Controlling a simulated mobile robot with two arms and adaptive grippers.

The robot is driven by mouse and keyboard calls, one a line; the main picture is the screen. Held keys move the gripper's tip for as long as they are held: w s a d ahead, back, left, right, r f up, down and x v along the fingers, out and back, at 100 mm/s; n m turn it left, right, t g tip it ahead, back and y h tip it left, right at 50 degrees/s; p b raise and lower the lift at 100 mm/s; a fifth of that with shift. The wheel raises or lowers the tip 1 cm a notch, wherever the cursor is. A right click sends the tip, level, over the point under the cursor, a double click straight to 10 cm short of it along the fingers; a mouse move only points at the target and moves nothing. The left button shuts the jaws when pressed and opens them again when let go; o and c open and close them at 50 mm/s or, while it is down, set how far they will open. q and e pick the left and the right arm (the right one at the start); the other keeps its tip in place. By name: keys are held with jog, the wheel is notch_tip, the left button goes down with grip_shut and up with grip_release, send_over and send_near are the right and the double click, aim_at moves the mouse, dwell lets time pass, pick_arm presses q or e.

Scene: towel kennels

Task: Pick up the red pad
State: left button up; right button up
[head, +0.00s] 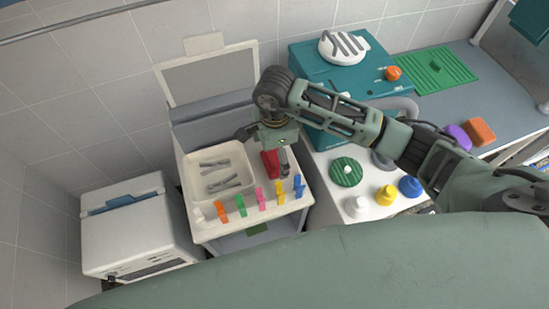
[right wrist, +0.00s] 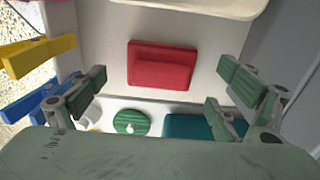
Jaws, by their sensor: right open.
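The red pad (head: 270,163) lies on the white cart top, to the right of the tray, partly hidden by my right gripper. In the right wrist view the red pad (right wrist: 161,66) shows whole, flat on the pale surface, beyond my fingertips and between them sideways. My right gripper (head: 268,150) is over the pad from above; in the right wrist view its fingers (right wrist: 160,92) are spread wide with nothing between them. I cannot tell how far the fingers are above the pad. My left gripper is not in view.
A white tray (head: 184,169) with grey clips sits left of the pad. Several coloured clips, among them a yellow one (head: 279,192) and a blue one (head: 298,187), line the cart's front edge. A teal machine (head: 312,67) stands behind right; a green disc (head: 346,172) lies right.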

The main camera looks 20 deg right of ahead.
jog(key=shift+f, duration=1.25)
jog(key=c, duration=1.3)
